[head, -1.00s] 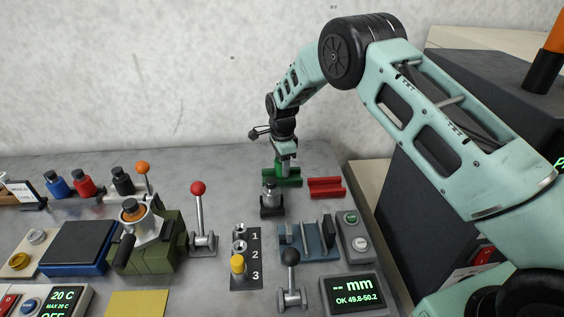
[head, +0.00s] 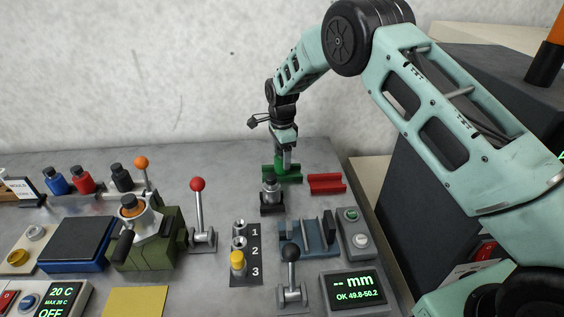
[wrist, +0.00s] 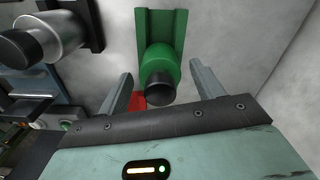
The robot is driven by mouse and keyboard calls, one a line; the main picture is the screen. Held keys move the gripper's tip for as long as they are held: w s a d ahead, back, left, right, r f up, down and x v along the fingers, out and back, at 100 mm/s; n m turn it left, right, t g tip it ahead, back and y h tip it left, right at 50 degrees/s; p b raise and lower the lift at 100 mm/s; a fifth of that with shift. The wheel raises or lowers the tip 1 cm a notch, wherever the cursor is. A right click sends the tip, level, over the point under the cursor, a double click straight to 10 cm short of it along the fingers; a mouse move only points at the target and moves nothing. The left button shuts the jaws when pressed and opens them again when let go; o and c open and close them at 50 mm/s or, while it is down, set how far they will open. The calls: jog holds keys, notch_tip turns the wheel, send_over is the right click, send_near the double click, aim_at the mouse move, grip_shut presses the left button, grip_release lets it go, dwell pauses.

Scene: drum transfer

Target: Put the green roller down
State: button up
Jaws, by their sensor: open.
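The green roller (wrist: 159,70) has a black end and rests in the green cradle (wrist: 178,22), as the wrist view shows. In the head view the green cradle (head: 291,177) stands at the back right of the bench, and the roller is mostly hidden behind my gripper. My gripper (wrist: 160,85) is open, with one finger on each side of the roller and a gap to each. In the head view my gripper (head: 286,165) is just above the cradle.
A red cradle (head: 326,183) stands empty to the right of the green one. A silver roller with a black end (head: 271,187) stands in front, in a black holder. A blue fixture (head: 305,238) and levers stand nearer. The back wall is close behind.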

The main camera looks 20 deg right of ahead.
notch_tip(320, 180, up, 10)
jog(key=shift+f+b, duration=0.25)
jog(key=shift+b, duration=0.85)
jog(key=s+a+r+n+y, duration=0.1)
jog(key=s+a+r+n, duration=0.25)
jog(key=s, duration=0.45)
jog(key=s+a+r+n, duration=0.2)
jog(key=s+a+n, duration=0.1)
jog(key=s+n, duration=0.3)
jog(key=s+a+r+n+y, duration=0.1)
jog(key=s+a+r+n, duration=0.2)
jog(key=s, duration=0.6)
jog(key=s+d+f+n, duration=0.1)
jog(key=s+n, duration=0.5)
jog(key=s, duration=0.5)
jog(key=s+d+f+n+h, duration=0.1)
jog(key=s+d+n, duration=0.1)
jog(key=s+n, duration=0.4)
jog(key=s, duration=0.5)
jog(key=shift+f, duration=0.3)
